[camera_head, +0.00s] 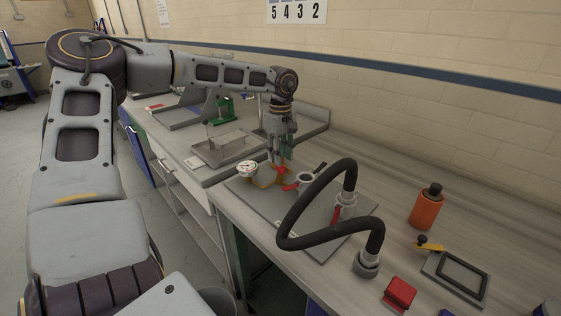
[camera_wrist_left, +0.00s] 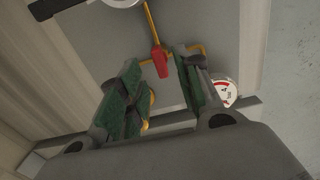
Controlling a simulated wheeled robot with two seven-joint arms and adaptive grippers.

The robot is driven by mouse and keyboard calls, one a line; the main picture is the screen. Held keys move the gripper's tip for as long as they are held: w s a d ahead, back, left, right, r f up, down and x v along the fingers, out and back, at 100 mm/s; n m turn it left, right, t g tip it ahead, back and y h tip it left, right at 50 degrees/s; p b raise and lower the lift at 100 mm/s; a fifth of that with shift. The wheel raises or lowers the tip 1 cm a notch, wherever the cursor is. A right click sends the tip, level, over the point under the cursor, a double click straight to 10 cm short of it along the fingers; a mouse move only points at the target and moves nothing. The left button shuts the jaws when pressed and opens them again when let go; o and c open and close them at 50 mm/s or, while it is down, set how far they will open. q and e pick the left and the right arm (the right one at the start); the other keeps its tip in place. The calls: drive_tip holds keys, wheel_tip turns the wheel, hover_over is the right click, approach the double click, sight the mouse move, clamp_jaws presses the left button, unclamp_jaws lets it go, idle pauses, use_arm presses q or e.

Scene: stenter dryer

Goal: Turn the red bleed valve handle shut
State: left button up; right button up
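A small red handle (camera_wrist_left: 160,62) sits on thin yellow pipework in the left wrist view, near the gap between my left fingertips. Red also shows just under the left gripper (camera_head: 280,160) in the head view, at a red valve part (camera_head: 290,187) on the grey panel. My left gripper points down over the panel; in the wrist view its green-padded fingers (camera_wrist_left: 156,75) are apart with nothing clamped between them. Whether a finger touches the handle cannot be told. A white round gauge (camera_head: 247,168) stands left of the gripper and also shows in the wrist view (camera_wrist_left: 225,92). My right gripper is not in view.
A thick black hose (camera_head: 292,220) arches over the panel (camera_head: 318,242) right of the gripper. A metal tray (camera_head: 222,150) stands left.

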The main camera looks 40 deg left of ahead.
use_arm(q)
wheel_tip(320, 180, up, 8)
drive_tip(key=shift+r, duration=0.15)
idle(0.3)
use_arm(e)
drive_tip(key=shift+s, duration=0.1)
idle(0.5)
use_arm(q)
wheel_tip(320, 180, up, 22)
drive_tip(key=p, duration=2.2)
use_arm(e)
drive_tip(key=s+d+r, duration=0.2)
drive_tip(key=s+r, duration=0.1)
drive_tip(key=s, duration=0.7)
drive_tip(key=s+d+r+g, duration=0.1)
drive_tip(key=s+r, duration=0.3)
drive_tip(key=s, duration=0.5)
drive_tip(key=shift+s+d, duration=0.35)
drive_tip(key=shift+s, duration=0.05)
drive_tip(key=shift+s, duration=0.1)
